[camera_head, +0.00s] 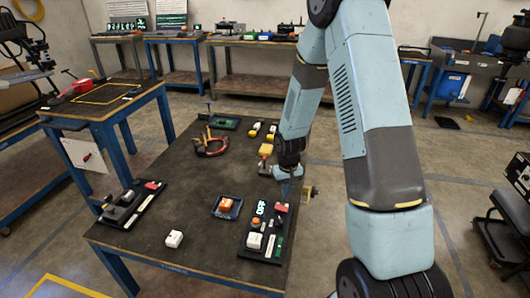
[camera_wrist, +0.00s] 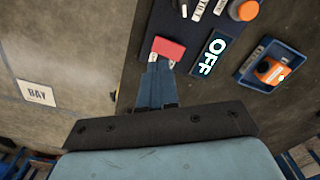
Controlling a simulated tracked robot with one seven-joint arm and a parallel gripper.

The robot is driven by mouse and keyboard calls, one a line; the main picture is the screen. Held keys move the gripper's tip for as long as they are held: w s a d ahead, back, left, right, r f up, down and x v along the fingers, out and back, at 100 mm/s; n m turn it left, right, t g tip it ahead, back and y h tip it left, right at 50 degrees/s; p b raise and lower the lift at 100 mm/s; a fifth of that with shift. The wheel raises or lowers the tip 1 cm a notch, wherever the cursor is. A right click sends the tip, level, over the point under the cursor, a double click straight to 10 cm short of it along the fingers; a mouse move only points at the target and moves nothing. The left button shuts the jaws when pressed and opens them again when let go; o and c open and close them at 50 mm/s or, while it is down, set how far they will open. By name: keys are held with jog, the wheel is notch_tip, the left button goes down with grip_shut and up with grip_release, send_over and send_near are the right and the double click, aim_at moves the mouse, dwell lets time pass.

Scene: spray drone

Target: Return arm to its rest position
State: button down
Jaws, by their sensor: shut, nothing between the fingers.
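My arm (camera_head: 375,120) is pale blue and grey. It rises on the right of the head view, bends at the top and comes down to the right edge of the black-topped workbench (camera_head: 180,205).
A panel (camera_head: 245,250) with a lit display stands near the bench's right front. Next to it is a blue tray (camera_head: 216,212) with an orange part (camera_head: 226,205). A white block (camera_head: 174,239) lies at the front. The bench's middle is clear.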

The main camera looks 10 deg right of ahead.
jog(key=s+d+r+t, duration=0.1)
jog(key=s+r, duration=0.2)
jog(key=r, duration=1)
jog(key=s+d+r+t, duration=0.2)
jog(key=s+r, duration=0.2)
jog(key=r, duration=0.8)
jog(key=s+r+m+t, duration=0.1)
jog(key=s+r+t, duration=0.1)
jog(key=s+r, duration=1.2)
jog(key=shift+s+d+r+t, duration=0.3)
jog(key=shift+s+d+r, duration=0.15)
jog(key=shift+s, duration=1.9)
